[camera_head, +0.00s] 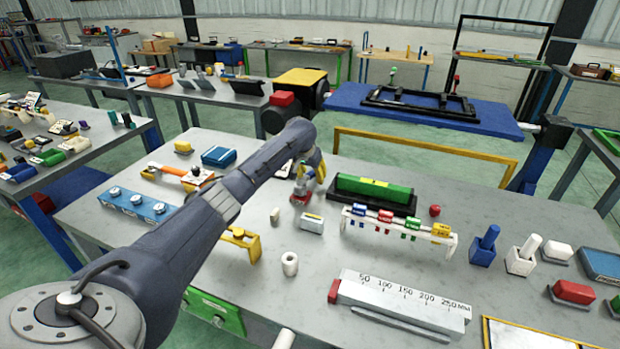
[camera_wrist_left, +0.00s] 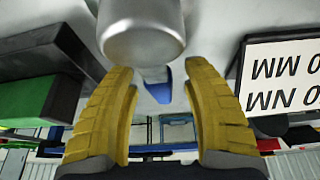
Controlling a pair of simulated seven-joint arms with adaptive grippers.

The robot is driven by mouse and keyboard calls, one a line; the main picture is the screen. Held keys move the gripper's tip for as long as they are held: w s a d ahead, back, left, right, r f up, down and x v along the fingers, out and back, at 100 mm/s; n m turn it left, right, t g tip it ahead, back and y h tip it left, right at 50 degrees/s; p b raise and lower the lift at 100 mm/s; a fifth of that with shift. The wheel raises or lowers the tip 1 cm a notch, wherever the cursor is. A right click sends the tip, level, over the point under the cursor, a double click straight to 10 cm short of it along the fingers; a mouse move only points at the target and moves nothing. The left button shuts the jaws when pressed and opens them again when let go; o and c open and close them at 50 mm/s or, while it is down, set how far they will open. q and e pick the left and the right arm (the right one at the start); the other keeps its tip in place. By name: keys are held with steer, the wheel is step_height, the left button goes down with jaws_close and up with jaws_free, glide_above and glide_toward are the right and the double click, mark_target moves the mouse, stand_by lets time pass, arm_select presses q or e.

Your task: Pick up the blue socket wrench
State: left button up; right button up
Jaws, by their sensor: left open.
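My left gripper (camera_head: 309,178) reaches over the middle of the grey table (camera_head: 345,265). In the left wrist view its two yellow fingers (camera_wrist_left: 160,85) are apart with nothing clamped between them. A silver cylinder (camera_wrist_left: 142,28) lies just off the fingertips, with a blue piece (camera_wrist_left: 158,87) showing between the fingers. This may be the blue socket wrench, but I cannot tell for sure. In the head view the gripper and arm cover this spot. A red part (camera_head: 302,196) shows beneath the gripper. My right gripper is not in view.
A small white block (camera_head: 312,223) and a white ring (camera_head: 290,264) stand nearer. A millimetre gauge (camera_head: 402,300) is at the front.

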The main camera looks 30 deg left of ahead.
arm_select(q)
steer(key=shift+o, duration=0.2)
jaws_close()
steer(key=shift+r, duration=0.2)
